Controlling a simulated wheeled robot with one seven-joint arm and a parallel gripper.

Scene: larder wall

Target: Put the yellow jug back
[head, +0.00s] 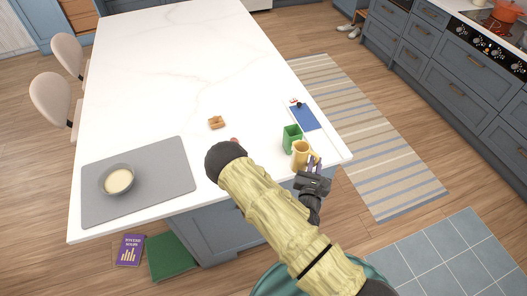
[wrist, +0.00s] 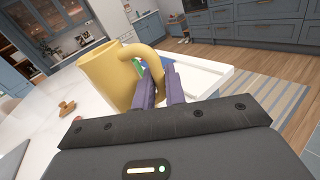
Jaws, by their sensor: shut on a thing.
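The yellow jug (head: 299,151) is at the near right corner of the white island top, beside a green container (head: 292,138). My gripper (head: 313,165) is shut on the jug's handle. In the wrist view the yellow jug (wrist: 109,75) is large and tilted in the picture, with its handle between the purple fingers of my gripper (wrist: 161,88). I cannot tell whether the jug's base touches the worktop.
A blue board (head: 305,117) lies behind the green container. A small brown item (head: 217,122) is mid-island. A grey mat (head: 106,198) with a bowl (head: 118,180) is at left. My arm hides part of the front edge. The far worktop is clear.

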